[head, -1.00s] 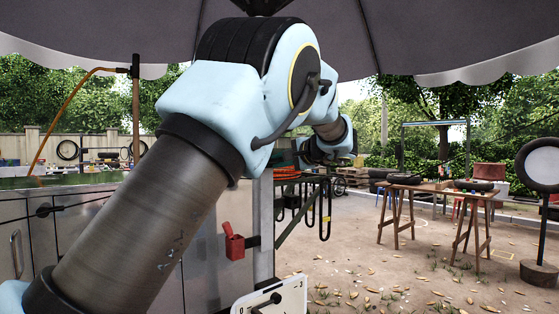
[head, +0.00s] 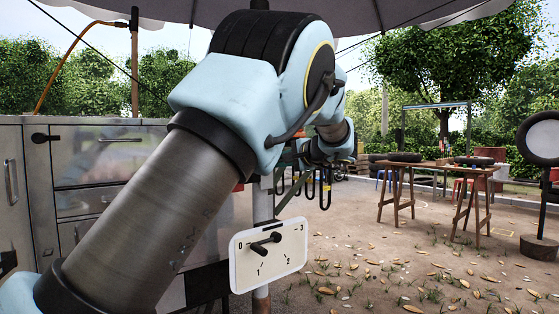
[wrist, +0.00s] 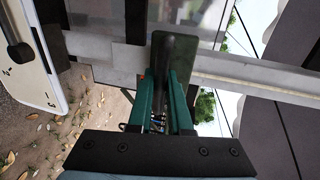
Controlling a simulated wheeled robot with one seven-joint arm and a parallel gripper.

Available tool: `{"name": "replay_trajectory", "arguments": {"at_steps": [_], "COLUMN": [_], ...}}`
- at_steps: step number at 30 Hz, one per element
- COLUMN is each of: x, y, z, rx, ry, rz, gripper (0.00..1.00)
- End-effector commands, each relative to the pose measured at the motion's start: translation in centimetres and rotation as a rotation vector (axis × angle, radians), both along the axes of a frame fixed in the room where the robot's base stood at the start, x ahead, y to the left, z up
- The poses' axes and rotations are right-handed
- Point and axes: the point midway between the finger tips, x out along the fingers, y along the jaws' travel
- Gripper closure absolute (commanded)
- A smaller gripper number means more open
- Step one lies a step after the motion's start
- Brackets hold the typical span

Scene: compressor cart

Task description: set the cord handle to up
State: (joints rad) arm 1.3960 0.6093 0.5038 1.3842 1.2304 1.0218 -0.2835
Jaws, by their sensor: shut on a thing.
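In the wrist view my gripper (wrist: 170,88) has its two teal fingers shut on a dark, smooth, rounded piece. This piece, seemingly the cord handle (wrist: 175,52), stands out past the fingertips in front of a pale metal bar. Its far end and fixing are hard to make out, so its exact position cannot be told. In the head view my arm crosses the picture; my fingers and the held piece are hidden behind it.
A white dial plate (head: 292,235) with a black pointer stands close below my arm; it also shows in the wrist view (wrist: 36,85). A metal cabinet (head: 100,170) is at the left. Trestle tables (head: 440,170) with tyres stand at the right, with open ground before them.

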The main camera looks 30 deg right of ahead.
Motion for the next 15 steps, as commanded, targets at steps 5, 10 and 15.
{"name": "replay_trajectory", "arguments": {"at_steps": [5,10,15], "x": [-0.1,-0.12,-0.12], "y": [-0.02,-0.02,-0.04], "z": [-0.95,-1.08,-1.15], "rx": [0.003,0.003,0.004], "ry": [0.008,0.01,0.01], "rz": [0.001,0.001,0.001], "gripper": [1.0,1.0,0.77]}}
